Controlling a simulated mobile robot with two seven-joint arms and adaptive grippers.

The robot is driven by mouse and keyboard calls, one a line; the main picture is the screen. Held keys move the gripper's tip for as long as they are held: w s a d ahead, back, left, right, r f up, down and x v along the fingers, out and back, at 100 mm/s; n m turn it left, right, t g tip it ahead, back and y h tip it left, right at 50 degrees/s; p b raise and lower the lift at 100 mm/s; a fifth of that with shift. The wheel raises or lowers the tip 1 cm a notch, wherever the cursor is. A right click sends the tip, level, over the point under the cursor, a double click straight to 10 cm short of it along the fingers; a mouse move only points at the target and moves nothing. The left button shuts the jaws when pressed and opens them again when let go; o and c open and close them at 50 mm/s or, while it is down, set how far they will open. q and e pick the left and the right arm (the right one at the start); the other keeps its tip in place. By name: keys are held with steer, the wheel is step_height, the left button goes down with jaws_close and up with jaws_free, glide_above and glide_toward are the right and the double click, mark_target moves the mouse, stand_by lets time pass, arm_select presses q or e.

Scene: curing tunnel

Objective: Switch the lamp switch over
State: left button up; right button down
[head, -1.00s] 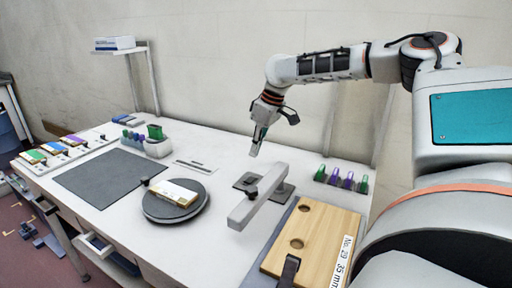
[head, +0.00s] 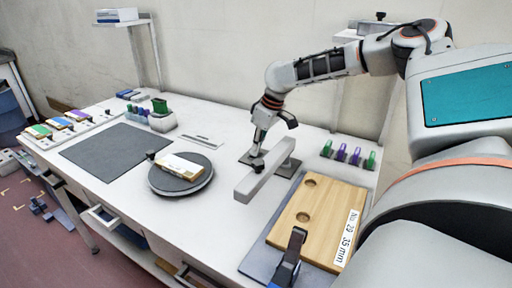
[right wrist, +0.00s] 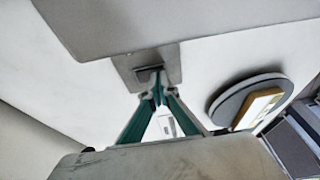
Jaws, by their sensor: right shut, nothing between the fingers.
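My left gripper is not in view.
The grey lamp bar (head: 263,182) stands close right of the gripper. A round turntable (head: 165,184) bears a small block (head: 180,166). A wooden board (head: 325,212) with holes lies at front right. Several coloured pegs (head: 341,153) stand behind it. A dark mat (head: 115,151) lies left.

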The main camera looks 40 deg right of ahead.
steer(key=shift+a+f+h, duration=0.2)
steer(key=shift+f+h, duration=0.2)
steer(key=shift+f, duration=0.05)
steer(key=shift+d, duration=0.1)
steer(key=shift+d+r, duration=0.1)
steer(key=shift+w+d+r+b, duration=0.15)
steer(key=shift+w+d+b, duration=0.05)
steer(key=shift+d+b, duration=0.25)
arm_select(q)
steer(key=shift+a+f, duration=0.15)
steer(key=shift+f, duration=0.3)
arm_select(e)
steer(key=shift+d+r, duration=0.1)
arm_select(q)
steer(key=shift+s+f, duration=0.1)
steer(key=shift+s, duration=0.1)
